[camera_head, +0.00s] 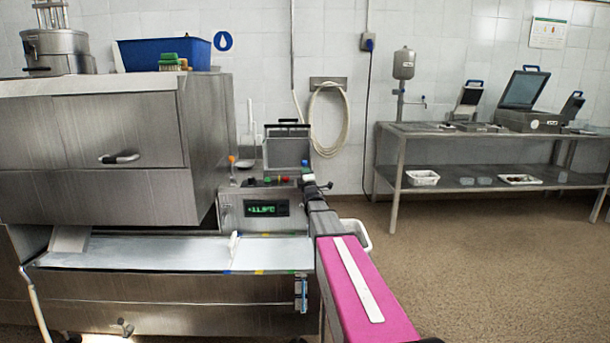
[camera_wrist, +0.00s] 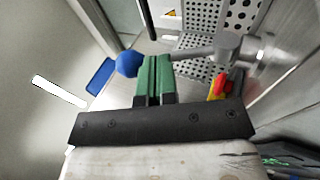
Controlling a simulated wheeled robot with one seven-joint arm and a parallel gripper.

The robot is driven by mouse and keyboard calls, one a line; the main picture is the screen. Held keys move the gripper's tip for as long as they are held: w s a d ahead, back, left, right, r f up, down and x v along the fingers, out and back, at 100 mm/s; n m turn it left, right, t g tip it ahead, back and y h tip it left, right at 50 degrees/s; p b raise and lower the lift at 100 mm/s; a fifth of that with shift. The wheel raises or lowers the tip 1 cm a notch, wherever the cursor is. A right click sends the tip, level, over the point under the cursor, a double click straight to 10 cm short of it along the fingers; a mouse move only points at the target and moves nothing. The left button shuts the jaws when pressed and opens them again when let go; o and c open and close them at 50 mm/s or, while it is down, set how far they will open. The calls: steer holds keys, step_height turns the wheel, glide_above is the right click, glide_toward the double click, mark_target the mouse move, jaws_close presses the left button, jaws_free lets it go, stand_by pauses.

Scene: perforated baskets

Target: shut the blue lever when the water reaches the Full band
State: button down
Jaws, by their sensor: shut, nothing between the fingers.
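In the wrist view, a lever with a round blue knob (camera_wrist: 128,64) has a pale metal bar (camera_wrist: 190,54) running right to a metal fitting. My gripper (camera_wrist: 153,62) has its green fingers shut together with nothing between them. The fingertips are close beside the bar, just right of the knob; I cannot tell whether they touch it. In the head view, a small blue spot that looks like the knob (camera_head: 304,163) shows at the end of my arm, by the control panel. I can make out neither a water level nor a Full band in either view.
A perforated metal basket (camera_wrist: 196,75) stands behind the lever in the wrist view. A red and yellow part (camera_wrist: 218,86) is right of my fingers. In the head view, the panel display (camera_head: 267,208) reads about +11.9°C. A steel table (camera_head: 455,132) stands at right, with clear floor before it.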

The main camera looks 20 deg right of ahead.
mark_target(305, 166)
steer(key=shift+r+g, duration=0.15)
steer(key=shift+g, duration=0.15)
steer(key=shift+r+x, duration=0.25)
steer(key=shift+x, duration=1.2)
steer(key=shift+d+r, duration=0.1)
steer(key=shift+d, duration=0.15)
steer(key=shift+s, duration=0.1)
